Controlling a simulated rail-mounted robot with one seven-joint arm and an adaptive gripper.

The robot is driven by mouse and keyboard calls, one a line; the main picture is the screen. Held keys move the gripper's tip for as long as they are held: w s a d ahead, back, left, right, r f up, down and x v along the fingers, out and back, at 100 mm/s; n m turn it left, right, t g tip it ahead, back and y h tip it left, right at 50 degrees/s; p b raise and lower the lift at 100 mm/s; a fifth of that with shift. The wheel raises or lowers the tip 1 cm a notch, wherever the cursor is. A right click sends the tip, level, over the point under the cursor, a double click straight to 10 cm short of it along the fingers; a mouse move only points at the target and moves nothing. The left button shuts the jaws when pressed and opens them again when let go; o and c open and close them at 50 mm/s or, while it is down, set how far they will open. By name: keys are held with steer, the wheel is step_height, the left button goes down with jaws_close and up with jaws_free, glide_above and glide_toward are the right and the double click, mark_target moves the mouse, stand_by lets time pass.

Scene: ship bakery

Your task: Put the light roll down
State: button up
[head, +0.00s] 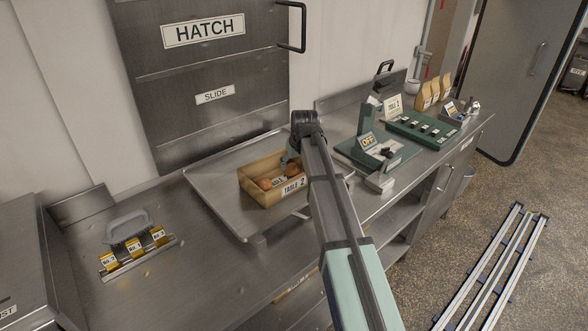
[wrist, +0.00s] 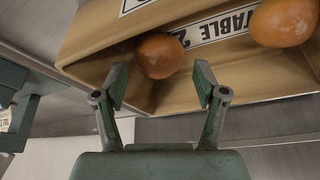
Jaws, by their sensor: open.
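A wooden box (head: 252,190) labelled TABLE 2 stands on a metal tray (head: 213,190) under the hatch; it also fills much of the wrist view (wrist: 92,36). Two brown rolls lie inside: one roll (wrist: 160,56) shows just beyond my fingertips, and another roll (wrist: 284,22) is at the upper right. In the head view, a roll (head: 264,183) shows in the box. I cannot tell which one is the light roll. My gripper (wrist: 160,84) is open and empty, with its fingers at the box and apart from the nearer roll. In the head view my arm partly hides the gripper.
Yellow-labelled packets in a rack (head: 136,262) and a grey-handled item (head: 127,226) are at the left. The front left of the counter is clear.

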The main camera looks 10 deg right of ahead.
steer(key=b+v, duration=0.1)
steer(key=v, duration=0.8)
steer(key=shift+b, duration=0.3)
steer(key=shift+r, duration=0.1)
